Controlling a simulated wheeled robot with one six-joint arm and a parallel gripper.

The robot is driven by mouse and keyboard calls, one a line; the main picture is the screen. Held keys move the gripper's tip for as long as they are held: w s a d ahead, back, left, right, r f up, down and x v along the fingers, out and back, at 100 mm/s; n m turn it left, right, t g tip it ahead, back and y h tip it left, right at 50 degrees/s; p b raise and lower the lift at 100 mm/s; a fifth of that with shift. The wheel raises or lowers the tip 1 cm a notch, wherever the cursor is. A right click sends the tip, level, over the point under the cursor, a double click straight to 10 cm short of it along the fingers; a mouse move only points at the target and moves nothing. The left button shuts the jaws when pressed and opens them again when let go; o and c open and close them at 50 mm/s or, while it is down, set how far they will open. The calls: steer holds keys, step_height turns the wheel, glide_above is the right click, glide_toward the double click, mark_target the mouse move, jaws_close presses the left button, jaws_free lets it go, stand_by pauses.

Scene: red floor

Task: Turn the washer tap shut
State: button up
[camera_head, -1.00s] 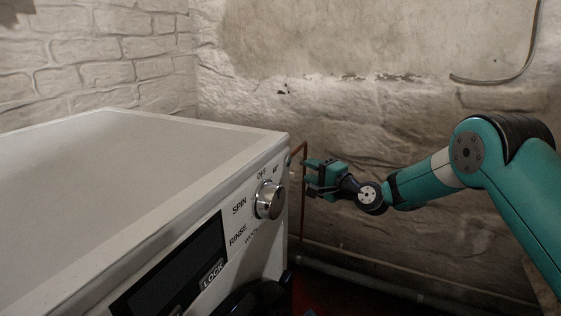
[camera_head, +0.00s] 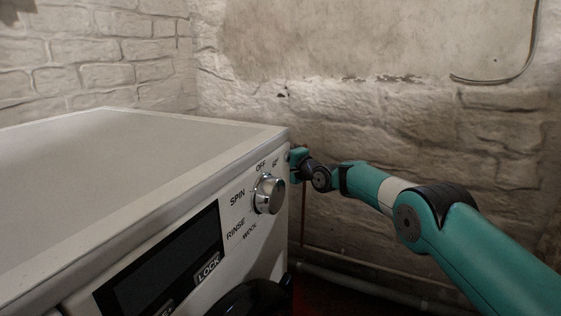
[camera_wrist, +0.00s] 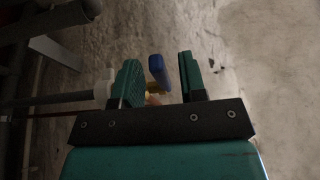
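The tap shows in the wrist view as a blue lever handle (camera_wrist: 159,73) on a small brass-coloured body (camera_wrist: 154,92). The handle stands between the two fingers of my gripper (camera_wrist: 161,80). The fingers are apart, with a gap visible on each side of the handle.
A rough plaster wall (camera_head: 400,130) stands behind the washer and my arm. Pipes (camera_wrist: 60,101) run along the left of the wrist view. The washer's front carries a silver dial (camera_head: 270,195). The space right of the washer is occupied by my arm.

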stand_by(0.3)
jaws_close()
